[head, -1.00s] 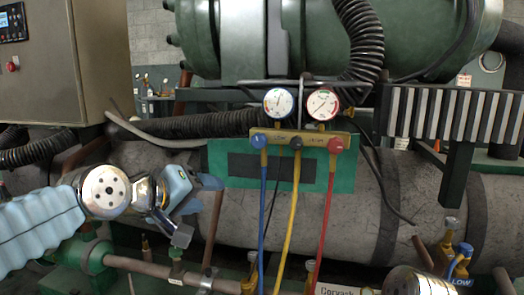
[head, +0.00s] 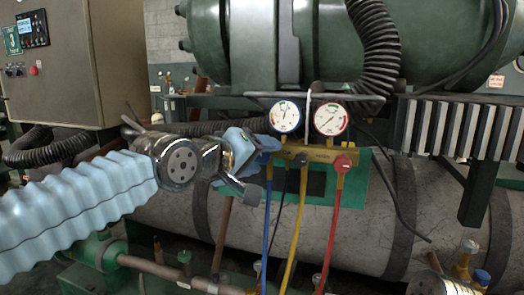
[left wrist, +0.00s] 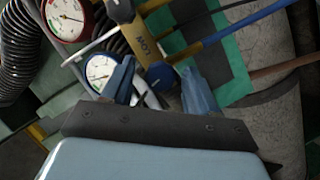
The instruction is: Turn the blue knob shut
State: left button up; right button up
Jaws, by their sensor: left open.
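The blue knob (left wrist: 160,76) sits at the end of the yellow manifold (left wrist: 143,42) in the left wrist view. My left gripper (left wrist: 158,88) is open, with one blue finger on each side of the knob; I cannot tell whether either finger touches it. In the head view, my left gripper (head: 258,160) is at the left end of the manifold (head: 312,153) and largely covers the blue knob. The black knob (head: 302,160) and red knob (head: 342,163) show to its right. My right gripper is not seen.
Two gauges (head: 286,117) (head: 331,118) stand just above the manifold. Blue (head: 267,225), yellow (head: 296,225) and red (head: 334,225) hoses hang below it. A green plate (head: 355,180) and a large grey cylinder (head: 390,215) lie behind. A control cabinet (head: 75,75) stands at the left.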

pick_arm(q)
jog(key=shift+w+d+f, duration=0.1)
jog(key=shift+w+d, duration=0.2)
jog(key=shift+w, duration=0.05)
jog(key=shift+c, duration=0.2)
jog(key=c, duration=1)
